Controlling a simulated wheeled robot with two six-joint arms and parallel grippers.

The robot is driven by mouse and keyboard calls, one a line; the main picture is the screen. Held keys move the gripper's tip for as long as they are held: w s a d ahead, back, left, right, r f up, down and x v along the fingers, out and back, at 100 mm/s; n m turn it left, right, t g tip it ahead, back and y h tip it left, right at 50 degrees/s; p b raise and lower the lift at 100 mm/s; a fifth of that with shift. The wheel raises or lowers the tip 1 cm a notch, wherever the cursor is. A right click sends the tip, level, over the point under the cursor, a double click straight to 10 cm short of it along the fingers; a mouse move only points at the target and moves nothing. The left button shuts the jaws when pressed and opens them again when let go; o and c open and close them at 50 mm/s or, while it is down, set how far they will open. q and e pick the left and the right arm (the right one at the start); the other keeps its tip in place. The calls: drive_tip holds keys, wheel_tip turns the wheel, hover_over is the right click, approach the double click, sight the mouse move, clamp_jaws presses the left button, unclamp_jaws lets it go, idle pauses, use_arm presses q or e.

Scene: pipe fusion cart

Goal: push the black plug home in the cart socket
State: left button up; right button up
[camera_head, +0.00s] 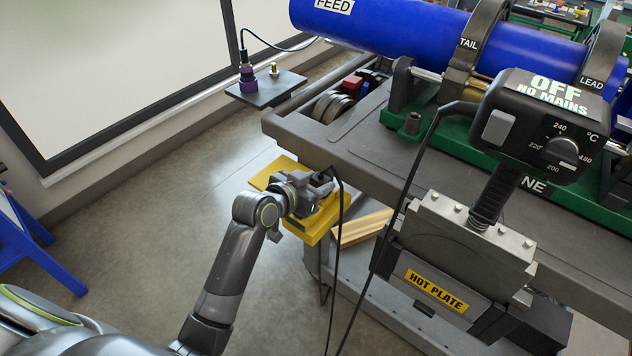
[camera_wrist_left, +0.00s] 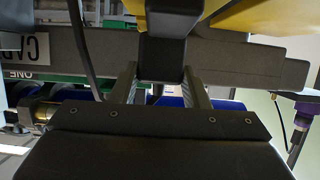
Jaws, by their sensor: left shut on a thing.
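My left gripper (camera_head: 312,190) is at the left end of the cart, above and against the yellow housing (camera_head: 318,222). It is shut on the black plug (camera_wrist_left: 163,58), which shows between the two fingers (camera_wrist_left: 163,88) in the left wrist view. Yellow surfaces (camera_wrist_left: 250,18) lie just beyond the plug there. A black cable (camera_head: 338,230) hangs beside the gripper. The socket's opening is hidden, and I cannot tell how far in the plug sits. The heater controller (camera_head: 545,125) reads "OFF NO MAINS". My right gripper is not in view.
The grey cart (camera_head: 345,150) carries a blue pipe (camera_head: 400,32) in clamps. The hot plate (camera_head: 440,285) hangs at its near side, with cables in front. A dark shelf (camera_head: 268,90) with a purple-black connector (camera_head: 247,80) juts out left.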

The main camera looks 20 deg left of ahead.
use_arm(q)
drive_tip(key=shift+f, duration=0.3)
idle(0.5)
drive_tip(key=o, duration=1.1)
drive_tip(key=shift+s, duration=0.1)
